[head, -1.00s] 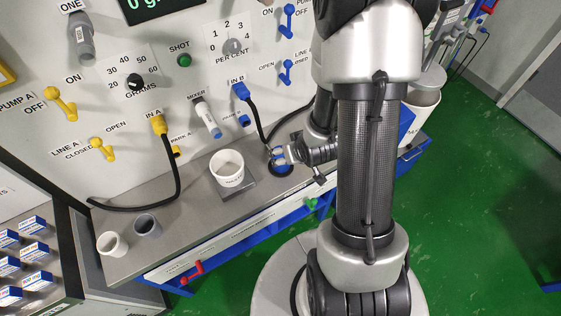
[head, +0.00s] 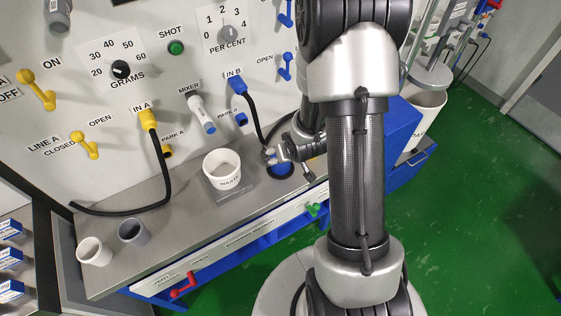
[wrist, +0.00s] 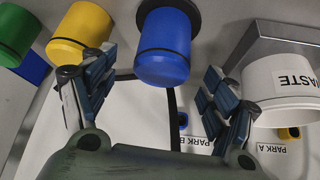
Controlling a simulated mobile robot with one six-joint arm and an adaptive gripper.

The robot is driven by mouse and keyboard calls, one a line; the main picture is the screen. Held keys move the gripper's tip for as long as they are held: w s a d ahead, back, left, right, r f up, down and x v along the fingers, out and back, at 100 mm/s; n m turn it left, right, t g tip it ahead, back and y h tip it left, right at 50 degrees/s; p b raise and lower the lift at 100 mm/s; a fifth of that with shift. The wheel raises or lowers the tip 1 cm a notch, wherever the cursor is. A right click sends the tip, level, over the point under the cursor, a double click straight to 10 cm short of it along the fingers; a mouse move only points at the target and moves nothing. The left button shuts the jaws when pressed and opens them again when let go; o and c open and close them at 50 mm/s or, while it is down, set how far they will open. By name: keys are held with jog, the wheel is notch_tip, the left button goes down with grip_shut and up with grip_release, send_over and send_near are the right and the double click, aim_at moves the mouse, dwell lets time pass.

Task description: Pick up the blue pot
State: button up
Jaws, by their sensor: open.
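The blue pot (wrist: 163,48) shows at the top middle of the wrist view, with a dark ring around it. In the head view the blue pot (head: 283,171) is on the steel bench, partly hidden by my gripper (head: 273,156). In the wrist view my gripper (wrist: 155,95) is open and empty, its fingers spread left and right. The blue pot appears between and beyond the fingertips. I cannot tell whether a finger touches it.
A white WASTE cup (head: 222,168) stands left of the gripper and also shows in the wrist view (wrist: 283,88). Yellow (wrist: 78,32) and green (wrist: 16,33) pots are beside the blue one. A black hose (head: 253,117) hangs close behind.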

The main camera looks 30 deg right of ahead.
aim_at(280, 169)
jog(key=b+x, duration=0.2)
jog(key=x, duration=0.2)
jog(key=shift+a+f, duration=0.15)
jog(key=shift+f, duration=0.2)
jog(key=shift+w+f, duration=0.25)
jog(key=shift+f, duration=0.05)
jog(key=shift+r, duration=0.1)
jog(key=shift+c, duration=0.3)
jog(key=c, duration=1.2)
jog(key=shift+c, duration=0.2)
